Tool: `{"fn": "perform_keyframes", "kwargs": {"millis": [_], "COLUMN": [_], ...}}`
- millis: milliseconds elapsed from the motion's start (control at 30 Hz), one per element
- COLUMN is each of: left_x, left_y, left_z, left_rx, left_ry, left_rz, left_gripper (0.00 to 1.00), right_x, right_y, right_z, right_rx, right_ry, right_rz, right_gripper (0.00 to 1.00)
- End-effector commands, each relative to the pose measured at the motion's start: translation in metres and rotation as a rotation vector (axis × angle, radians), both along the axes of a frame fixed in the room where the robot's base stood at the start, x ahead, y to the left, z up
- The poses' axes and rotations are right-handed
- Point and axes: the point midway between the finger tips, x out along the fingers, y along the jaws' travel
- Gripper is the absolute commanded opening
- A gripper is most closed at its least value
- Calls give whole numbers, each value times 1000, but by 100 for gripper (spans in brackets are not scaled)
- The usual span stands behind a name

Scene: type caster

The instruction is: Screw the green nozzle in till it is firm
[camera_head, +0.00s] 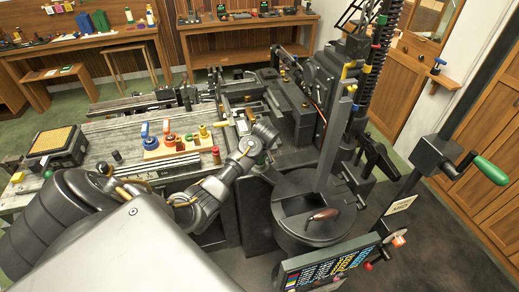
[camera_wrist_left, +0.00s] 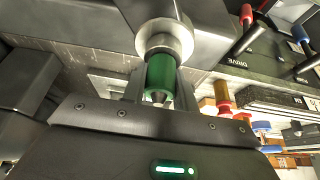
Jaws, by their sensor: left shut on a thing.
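The green nozzle (camera_wrist_left: 161,74) shows in the left wrist view, between the two fingers of my left gripper (camera_wrist_left: 160,84). The gripper is shut on it. The nozzle's upper end meets a round pale metal collar (camera_wrist_left: 165,38) on the dark machine; I cannot tell how deep it sits or how firm it is. In the head view, my left arm reaches from the lower left across the bench to the machine, with my left gripper (camera_head: 267,133) at its side. The nozzle is not clearly visible there. My right gripper is not in view.
A wooden rack (camera_head: 170,150) with several coloured tools stands on the bench left of my gripper. A red-topped piece (camera_head: 216,154) stands beside it. A round dark pot (camera_head: 313,228) and a green-handled crank (camera_head: 490,168) lie to the right.

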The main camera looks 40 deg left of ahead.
Motion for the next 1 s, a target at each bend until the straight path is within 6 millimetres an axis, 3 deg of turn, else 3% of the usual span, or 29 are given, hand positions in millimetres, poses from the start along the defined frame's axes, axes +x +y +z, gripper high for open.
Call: {"fn": "perform_keyframes", "kwargs": {"millis": [33, 67, 267, 667, 1000], "left_x": [-2, -1, -1, -2, -19], "left_y": [-1, -1, 0, -3, -21], "left_z": [-3, -3, -2, 8, 67], "left_rx": [-7, -5, -1, 0, 0], "left_ry": [1, 2, 5, 1, 0], "left_rz": [-99, -133, -120, -119, -119], "left_gripper": [0, 30, 54, 54, 54], "right_x": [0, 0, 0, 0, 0], "right_y": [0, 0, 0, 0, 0], "right_z": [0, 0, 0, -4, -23], "right_rx": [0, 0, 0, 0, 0], "right_ry": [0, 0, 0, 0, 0], "right_rz": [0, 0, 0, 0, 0], "right_gripper": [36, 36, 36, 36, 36]}}
